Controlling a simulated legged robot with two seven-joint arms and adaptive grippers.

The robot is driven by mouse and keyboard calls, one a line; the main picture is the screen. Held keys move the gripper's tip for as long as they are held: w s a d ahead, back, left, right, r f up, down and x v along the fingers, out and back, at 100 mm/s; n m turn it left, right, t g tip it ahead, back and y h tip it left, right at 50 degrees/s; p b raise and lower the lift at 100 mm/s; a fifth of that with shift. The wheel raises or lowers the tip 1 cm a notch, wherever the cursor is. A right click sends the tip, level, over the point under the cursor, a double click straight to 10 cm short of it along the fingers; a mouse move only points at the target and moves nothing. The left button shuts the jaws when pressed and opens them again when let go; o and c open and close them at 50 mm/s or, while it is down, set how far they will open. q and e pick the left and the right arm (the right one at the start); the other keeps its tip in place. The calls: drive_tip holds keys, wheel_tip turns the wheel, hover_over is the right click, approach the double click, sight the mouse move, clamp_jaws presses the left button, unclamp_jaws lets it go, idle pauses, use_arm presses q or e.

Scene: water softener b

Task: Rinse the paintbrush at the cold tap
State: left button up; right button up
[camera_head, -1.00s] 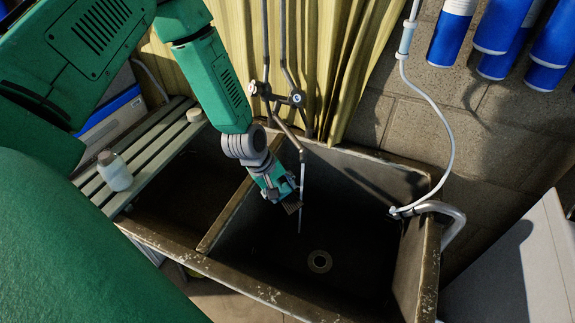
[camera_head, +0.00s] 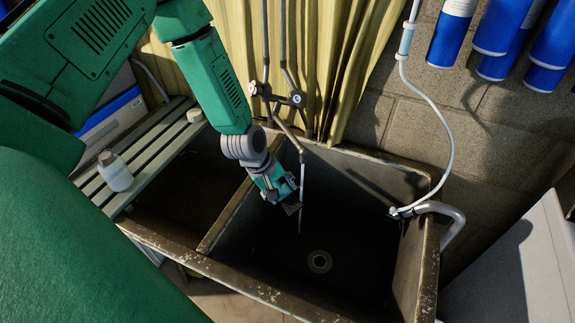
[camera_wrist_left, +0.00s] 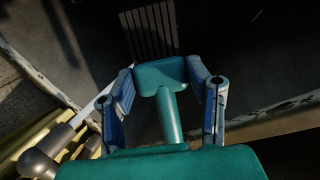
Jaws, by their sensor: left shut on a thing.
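My left gripper (camera_head: 284,190) hangs in the large sink basin, under the tap pipes. It is shut on the paintbrush, whose teal handle (camera_wrist_left: 168,112) shows between the two fingers in the left wrist view. The brush's dark bristles (camera_head: 292,208) point down into the basin. The tap spout (camera_head: 298,142) is above, and a thin pale water stream (camera_head: 301,175) falls from it just right of the bristles. I cannot tell if the water touches them. Two valve knobs (camera_head: 297,98) sit on the pipes; which is cold is not clear. My right gripper is out of view.
The basin wall (camera_head: 225,215) divides the sink at left. The drain (camera_head: 319,261) is in the clear basin floor. A slatted shelf (camera_head: 150,160) holds a white bottle (camera_head: 115,171). A white hose (camera_head: 446,120) hangs at right, above a grey bent pipe (camera_head: 455,215).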

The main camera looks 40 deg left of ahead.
use_arm(q)
drive_tip(key=s+r+p, duration=0.1)
drive_tip(key=s, duration=0.1)
drive_tip(key=s+d+r+p, duration=0.1)
drive_tip(key=r+p, duration=0.1)
drive_tip(key=shift+s+d+r+p, duration=0.15)
drive_tip(key=shift+s+r+p, duration=0.15)
drive_tip(key=shift+s, duration=0.1)
drive_tip(key=shift+s+d+r, duration=0.1)
drive_tip(key=shift+s, duration=0.2)
